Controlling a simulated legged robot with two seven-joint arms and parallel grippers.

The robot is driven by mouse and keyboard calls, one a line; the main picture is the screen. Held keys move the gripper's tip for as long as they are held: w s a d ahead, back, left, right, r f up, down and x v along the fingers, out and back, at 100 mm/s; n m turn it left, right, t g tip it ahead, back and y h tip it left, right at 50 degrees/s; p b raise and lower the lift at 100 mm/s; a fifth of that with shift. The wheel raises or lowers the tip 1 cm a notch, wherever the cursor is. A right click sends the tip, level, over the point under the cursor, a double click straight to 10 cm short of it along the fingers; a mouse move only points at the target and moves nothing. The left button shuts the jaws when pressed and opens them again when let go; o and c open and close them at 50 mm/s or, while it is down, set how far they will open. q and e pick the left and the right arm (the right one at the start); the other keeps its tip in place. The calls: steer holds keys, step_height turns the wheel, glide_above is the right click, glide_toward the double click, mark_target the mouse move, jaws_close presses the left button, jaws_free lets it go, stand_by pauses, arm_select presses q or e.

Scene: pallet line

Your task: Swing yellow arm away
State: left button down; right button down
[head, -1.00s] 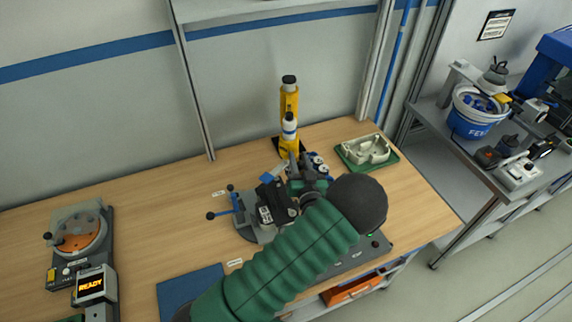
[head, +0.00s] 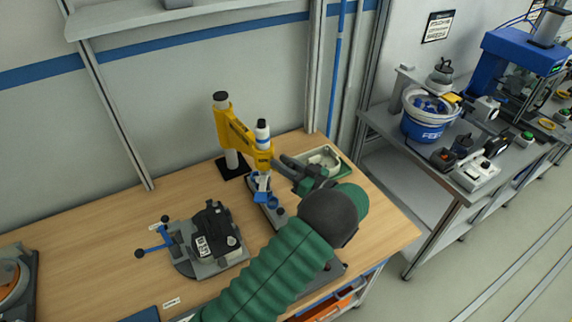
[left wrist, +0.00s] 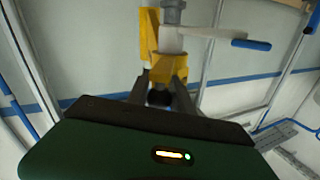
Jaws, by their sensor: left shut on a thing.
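The yellow arm (head: 236,132) stands on its post at the back of the wooden bench. It reaches right and toward me, ending in a white and blue tool head (head: 262,135). My left gripper (head: 282,170) is at the arm's outer end, shut on the yellow arm. In the left wrist view, my left gripper's fingers (left wrist: 160,92) meet the yellow arm's end block (left wrist: 168,68); the exact contact is partly hidden. A grey clamp fixture holding a black part (head: 212,230) sits left of the tool head, uncovered. My right gripper is not in view.
A green tray with a pale part (head: 322,160) lies just behind my gripper at the bench's right. A second bench with a blue bucket (head: 427,115) stands to the right.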

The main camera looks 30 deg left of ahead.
arm_select(q)
steer(key=shift+w+r, duration=0.1)
steer(key=shift+w, duration=0.1)
steer(key=c, duration=1.4)
jaws_free()
steer(key=shift+o, duration=1.3)
steer(key=shift+w, duration=0.2)
steer(key=shift+s, duration=0.1)
steer(key=s+d+b, duration=0.2)
steer(key=d+b, duration=0.2)
steer(key=d, duration=1.2)
steer(key=shift+d+f, duration=0.2)
steer(key=shift+d, duration=0.15)
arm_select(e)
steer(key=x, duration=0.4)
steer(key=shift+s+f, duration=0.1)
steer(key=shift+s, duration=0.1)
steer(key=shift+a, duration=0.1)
